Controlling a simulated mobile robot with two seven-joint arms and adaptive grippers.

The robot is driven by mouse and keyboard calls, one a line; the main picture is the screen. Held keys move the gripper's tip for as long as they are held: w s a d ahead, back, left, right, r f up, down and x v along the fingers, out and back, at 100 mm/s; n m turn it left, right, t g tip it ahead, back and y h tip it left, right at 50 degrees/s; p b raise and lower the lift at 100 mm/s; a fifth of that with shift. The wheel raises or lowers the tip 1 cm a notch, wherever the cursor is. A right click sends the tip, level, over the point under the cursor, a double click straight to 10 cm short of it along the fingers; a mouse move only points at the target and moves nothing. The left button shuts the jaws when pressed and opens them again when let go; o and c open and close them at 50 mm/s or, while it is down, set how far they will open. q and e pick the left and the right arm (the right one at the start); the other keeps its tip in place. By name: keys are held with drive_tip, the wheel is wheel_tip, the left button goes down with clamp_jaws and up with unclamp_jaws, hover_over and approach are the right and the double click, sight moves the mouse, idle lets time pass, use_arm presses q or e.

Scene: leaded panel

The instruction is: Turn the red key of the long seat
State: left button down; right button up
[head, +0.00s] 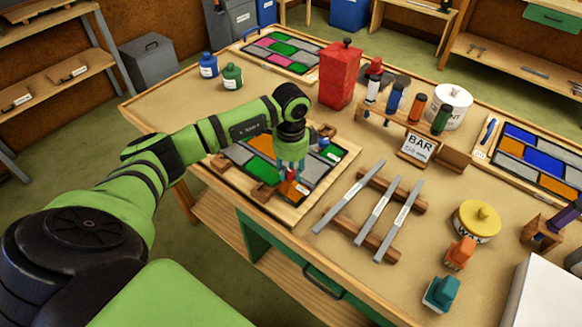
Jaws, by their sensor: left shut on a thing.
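A leaded panel (263,145) with grey, green and orange pieces lies in a wooden frame on the workbench. My left gripper (289,175) points down over the panel's near right part. It is shut on a small red thing, which appears to be the red key (291,174); the fingers hide most of it. A wooden block, apparently the long seat (264,194), lies beside it at the panel's near edge. My right gripper is not in view.
Metal bars (379,212) lie on wooden rests to the right. A yellow-lidded tin (477,221) is at right. Bare bench lies left of the panel.

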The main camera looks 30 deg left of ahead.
sight(291, 172)
use_arm(q)
drive_tip(key=shift+n, duration=0.6)
drive_tip(key=c, duration=0.9)
unclamp_jaws()
drive_tip(key=shift+c, duration=0.2)
wheel_tip(291, 172, up, 12)
